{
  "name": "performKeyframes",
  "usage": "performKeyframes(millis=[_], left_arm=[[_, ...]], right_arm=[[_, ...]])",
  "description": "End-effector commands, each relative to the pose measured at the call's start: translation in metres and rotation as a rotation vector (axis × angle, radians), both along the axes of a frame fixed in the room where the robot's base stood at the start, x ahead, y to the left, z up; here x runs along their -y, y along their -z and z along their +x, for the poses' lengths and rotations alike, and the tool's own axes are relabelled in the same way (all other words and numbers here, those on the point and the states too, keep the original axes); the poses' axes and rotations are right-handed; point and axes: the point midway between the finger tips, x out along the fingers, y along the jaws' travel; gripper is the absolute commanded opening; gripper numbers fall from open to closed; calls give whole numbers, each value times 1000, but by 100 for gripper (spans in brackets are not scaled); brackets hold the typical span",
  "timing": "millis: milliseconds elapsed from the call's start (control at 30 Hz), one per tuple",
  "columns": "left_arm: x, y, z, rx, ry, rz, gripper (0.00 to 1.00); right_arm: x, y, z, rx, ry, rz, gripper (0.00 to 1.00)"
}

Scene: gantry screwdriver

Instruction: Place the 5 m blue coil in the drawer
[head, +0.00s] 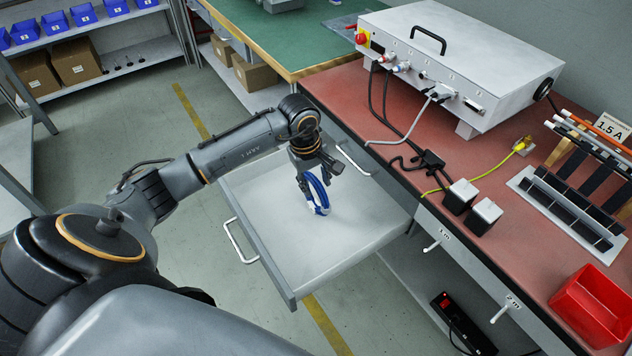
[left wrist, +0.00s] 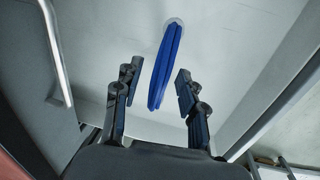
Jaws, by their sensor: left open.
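The blue coil (head: 317,193) is inside the open drawer (head: 350,235), with a white band around part of it. It appears to stand on edge, close under my left gripper (head: 310,176). In the left wrist view the blue coil (left wrist: 166,68) lies beyond and between the two open fingertips (left wrist: 158,90), with a gap on each side. The drawer's pale floor (left wrist: 110,50) fills much of that view. Whether the coil touches the drawer floor is hard to tell. My right gripper is not in view.
The red-topped workbench (head: 420,130) carries a grey control box (head: 460,65), cables, two black-and-white adapters and a red bin (head: 592,305). The drawer handle (head: 240,242) faces left. Closed drawers with handles (head: 435,243) are at lower right. Open floor lies left of the drawer.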

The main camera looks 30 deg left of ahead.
Motion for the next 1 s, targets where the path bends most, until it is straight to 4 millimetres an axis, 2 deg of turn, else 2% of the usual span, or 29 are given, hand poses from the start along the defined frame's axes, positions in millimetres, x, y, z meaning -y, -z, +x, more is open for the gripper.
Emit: performKeyframes(millis=[33,300,500,667,1000], left_arm=[[-3,-14,0,9,0,3,41],[-7,-74,-9,6,-1,3,41],[-9,-102,-14,4,-2,2,41],[-9,-110,-16,2,-1,2,41],[-6,-110,-16,4,0,-10,41]], right_arm=[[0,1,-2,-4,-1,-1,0],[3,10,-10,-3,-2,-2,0],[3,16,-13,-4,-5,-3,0],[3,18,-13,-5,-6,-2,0],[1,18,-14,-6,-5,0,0]])
